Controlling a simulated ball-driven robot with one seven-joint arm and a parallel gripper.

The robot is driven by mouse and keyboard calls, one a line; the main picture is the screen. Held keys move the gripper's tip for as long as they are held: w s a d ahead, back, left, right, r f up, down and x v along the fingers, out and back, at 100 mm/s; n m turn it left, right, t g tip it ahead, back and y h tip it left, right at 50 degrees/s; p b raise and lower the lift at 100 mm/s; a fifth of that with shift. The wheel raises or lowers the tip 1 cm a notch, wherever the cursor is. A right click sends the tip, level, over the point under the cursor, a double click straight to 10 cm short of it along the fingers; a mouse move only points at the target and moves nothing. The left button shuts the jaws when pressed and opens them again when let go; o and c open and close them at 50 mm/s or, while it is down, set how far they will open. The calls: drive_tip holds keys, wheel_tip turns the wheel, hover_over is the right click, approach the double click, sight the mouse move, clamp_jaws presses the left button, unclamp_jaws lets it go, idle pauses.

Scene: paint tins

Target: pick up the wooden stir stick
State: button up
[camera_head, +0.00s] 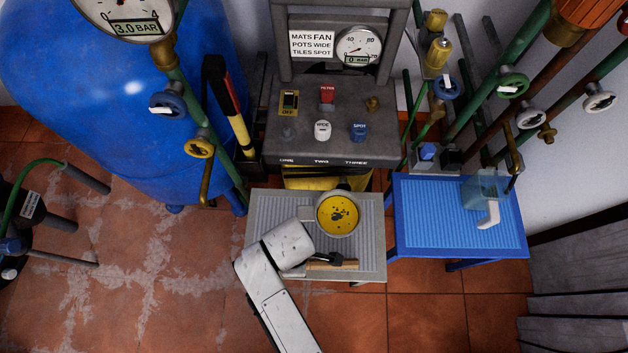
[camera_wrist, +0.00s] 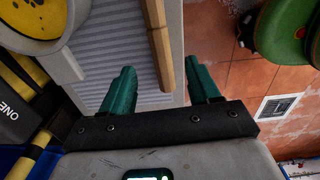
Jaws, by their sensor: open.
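The wooden stir stick (camera_head: 343,265) lies near the front edge of the grey ribbed table, with my arm above its left part. In the wrist view the wooden stick (camera_wrist: 158,35) runs down from the top edge, and its near end shows in the gap between my two green fingers. My gripper (camera_wrist: 163,84) is open, with a finger on either side of the stick and space on both sides. The height between fingers and stick cannot be told. In the head view my gripper is mostly hidden by my wrist.
An open tin of yellow paint (camera_head: 338,213) stands on the grey table (camera_head: 372,230) just behind the stick. A blue table (camera_head: 440,235) with a clear container (camera_head: 482,190) is to the right. A control panel (camera_head: 300,135) rises behind. Tiled floor lies in front.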

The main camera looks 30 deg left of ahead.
sight(314, 264)
drive_tip(key=shift+f+b, duration=0.65)
drive_tip(key=shift+f, duration=2.8)
drive_tip(key=shift+s, duration=0.1)
drive_tip(key=shift+c, duration=0.2)
clamp_jaws()
drive_tip(key=shift+r, duration=0.15)
